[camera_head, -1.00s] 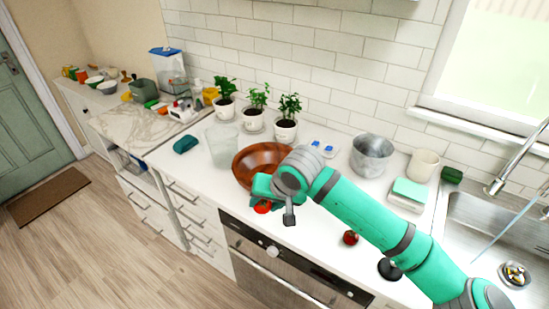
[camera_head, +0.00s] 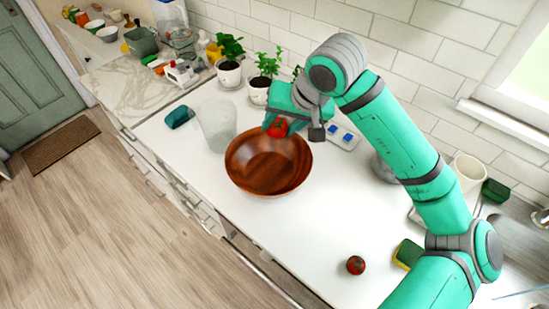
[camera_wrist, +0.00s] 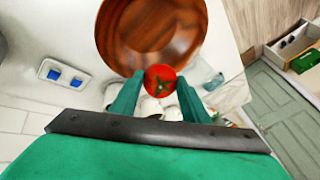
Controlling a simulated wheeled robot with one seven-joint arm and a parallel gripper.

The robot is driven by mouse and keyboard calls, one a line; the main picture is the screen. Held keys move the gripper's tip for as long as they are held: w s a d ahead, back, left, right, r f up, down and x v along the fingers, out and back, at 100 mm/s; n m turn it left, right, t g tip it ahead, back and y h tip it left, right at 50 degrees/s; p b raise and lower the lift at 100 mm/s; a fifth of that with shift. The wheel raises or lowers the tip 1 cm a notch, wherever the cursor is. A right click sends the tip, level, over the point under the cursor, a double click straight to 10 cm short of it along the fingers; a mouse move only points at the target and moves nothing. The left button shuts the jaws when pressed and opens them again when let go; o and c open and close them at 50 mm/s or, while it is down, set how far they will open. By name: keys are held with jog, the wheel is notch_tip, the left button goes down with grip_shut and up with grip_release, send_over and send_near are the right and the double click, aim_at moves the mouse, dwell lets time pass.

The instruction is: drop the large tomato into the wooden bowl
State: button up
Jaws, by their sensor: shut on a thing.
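The wooden bowl (camera_head: 268,172) is brown and empty and stands upright on the white counter. It also shows in the wrist view (camera_wrist: 150,30). My gripper (camera_head: 277,129) is shut on a red tomato (camera_head: 278,128), which it holds above the bowl's far rim. In the wrist view the tomato (camera_wrist: 160,80), with its green stem, sits between the two green fingers, just at the bowl's edge in the picture. A second, darker red tomato (camera_head: 356,265) lies on the counter at the lower right, apart from the bowl.
A clear glass container (camera_head: 217,124) stands left of the bowl. Potted plants (camera_head: 229,72) line the wall behind. A blue-buttoned white plate (camera_head: 341,136) lies right of my gripper. A sponge (camera_head: 408,254) lies near the second tomato.

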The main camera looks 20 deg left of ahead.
aim_at(281, 134)
jog(key=f, duration=0.3)
jog(key=shift+s+a+f, duration=0.2)
jog(key=shift+s+f, duration=0.1)
jog(key=shift+f, duration=0.05)
jog(key=shift+d+f, duration=0.1)
jog(key=shift+f, duration=0.8)
jog(key=o, duration=1.1)
jog(key=shift+o, duration=0.2)
jog(key=shift+r, duration=0.1)
jog(key=v, duration=1)
jog(key=shift+r, duration=0.3)
jog(key=shift+d, duration=0.1)
